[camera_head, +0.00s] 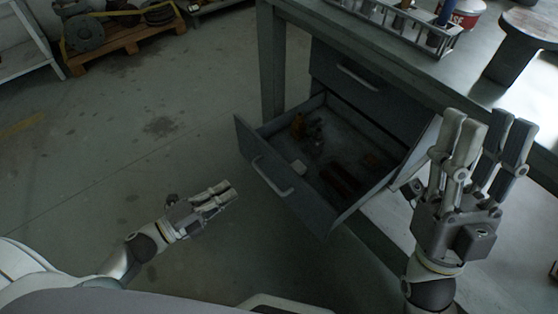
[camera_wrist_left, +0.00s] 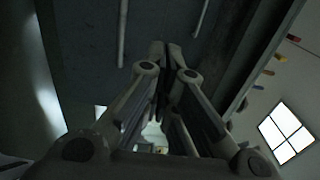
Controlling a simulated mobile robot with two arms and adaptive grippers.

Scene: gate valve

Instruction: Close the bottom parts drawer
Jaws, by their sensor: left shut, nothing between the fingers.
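The bottom parts drawer (camera_head: 262,160) is pulled well out of the grey workbench, and several small parts lie inside it. Its light bar handle (camera_head: 272,178) is on the front panel. My left gripper (camera_head: 232,188) is shut and empty, just left of the drawer front and apart from it in the head view. In the left wrist view its fingers (camera_wrist_left: 165,48) are together before a dark panel with two light bars. My right gripper (camera_head: 488,122) is open and empty, pointing up, to the right of the drawer beside the bench.
The drawer above (camera_head: 345,85) is shut. The workbench top (camera_head: 475,75) carries a rack (camera_head: 400,20), a red-and-white can (camera_head: 462,14) and a dark flanged part (camera_head: 515,50). A pallet with parts (camera_head: 120,42) stands far left. The floor left of the drawer is clear.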

